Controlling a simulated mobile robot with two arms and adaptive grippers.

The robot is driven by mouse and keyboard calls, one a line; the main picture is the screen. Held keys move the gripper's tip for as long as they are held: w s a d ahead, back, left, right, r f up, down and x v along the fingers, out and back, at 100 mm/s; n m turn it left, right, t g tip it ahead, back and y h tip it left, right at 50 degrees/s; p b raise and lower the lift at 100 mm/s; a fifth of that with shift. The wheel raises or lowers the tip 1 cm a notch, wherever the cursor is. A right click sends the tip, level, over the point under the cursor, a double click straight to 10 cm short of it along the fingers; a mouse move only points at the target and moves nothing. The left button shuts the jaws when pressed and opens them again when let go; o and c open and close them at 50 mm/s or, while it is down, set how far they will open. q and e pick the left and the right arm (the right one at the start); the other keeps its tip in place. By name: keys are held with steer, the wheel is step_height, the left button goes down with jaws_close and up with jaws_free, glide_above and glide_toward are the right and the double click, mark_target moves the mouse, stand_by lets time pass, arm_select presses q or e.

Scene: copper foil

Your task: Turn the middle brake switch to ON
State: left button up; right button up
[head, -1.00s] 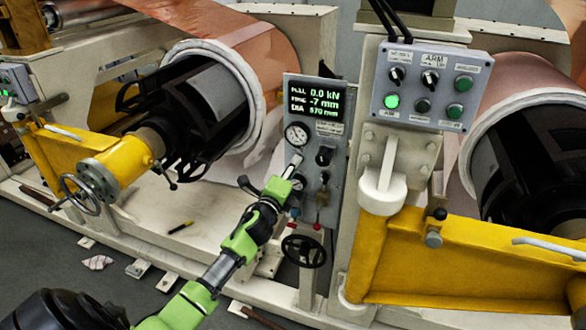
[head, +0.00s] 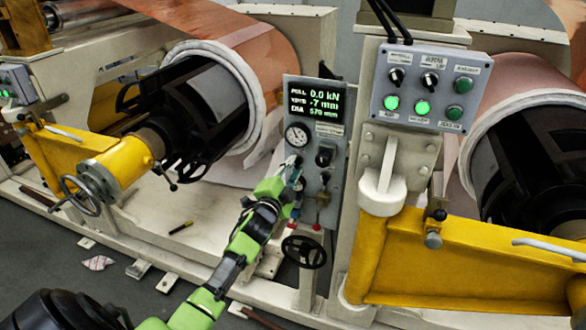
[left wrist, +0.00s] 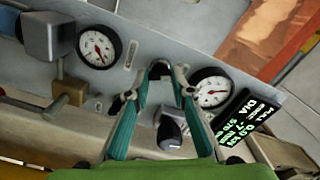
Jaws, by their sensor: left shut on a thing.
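The grey middle panel (head: 336,215) stands upright with a lit green display (head: 315,100). In the head view my left gripper (head: 292,166) reaches its left column, just below the upper gauge (head: 297,135). In the left wrist view the gripper's fingertips (left wrist: 170,72) close on a small dark switch between two gauges, which I take for the middle brake switch. The fingers mostly hide it, so I cannot read its setting. A black selector knob (head: 324,156) is to the right, apart from the fingers. My right gripper is not in view.
A control box (head: 405,62) at upper right has two lit green lamps. A black handwheel (head: 303,252) and a brass valve (head: 322,198) lie below the gripper. A yellow arm (head: 470,262) is at right. Copper rolls stand on both sides.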

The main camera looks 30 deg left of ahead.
arm_select(q)
steer(key=shift+n, duration=0.5)
steer(key=o, duration=1.1)
steer(key=v, duration=1.2)
